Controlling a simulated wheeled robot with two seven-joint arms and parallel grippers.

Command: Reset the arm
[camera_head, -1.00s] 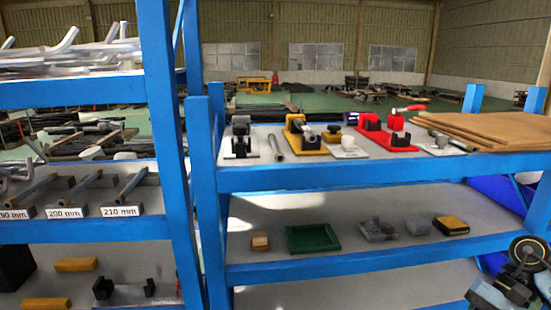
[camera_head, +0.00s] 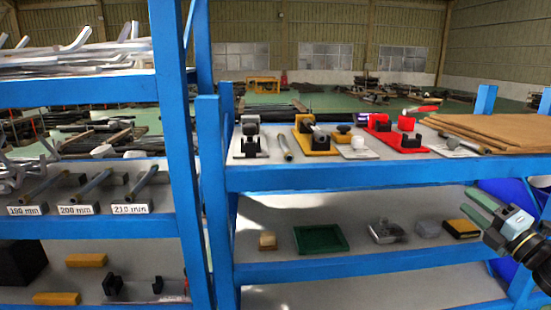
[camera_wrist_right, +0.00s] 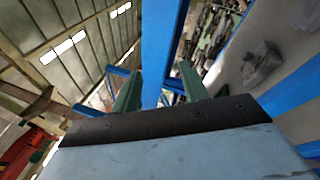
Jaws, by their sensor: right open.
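My right gripper (camera_head: 480,204) is at the right of the head view, in front of the right end of the blue shelf rack. Its green fingers are apart and nothing is between them. In the right wrist view the two green fingers (camera_wrist_right: 158,92) point away, with a blue post (camera_wrist_right: 160,50) showing beyond and between them. My left gripper is not in view.
The blue rack's upper shelf (camera_head: 350,174) bears a yellow fixture (camera_head: 318,140), a red fixture (camera_head: 395,135) and brown boards (camera_head: 490,130). Its lower shelf (camera_head: 370,264) bears a green tray (camera_head: 321,239) and several small blocks. Labelled rods (camera_head: 90,188) lie on the left rack.

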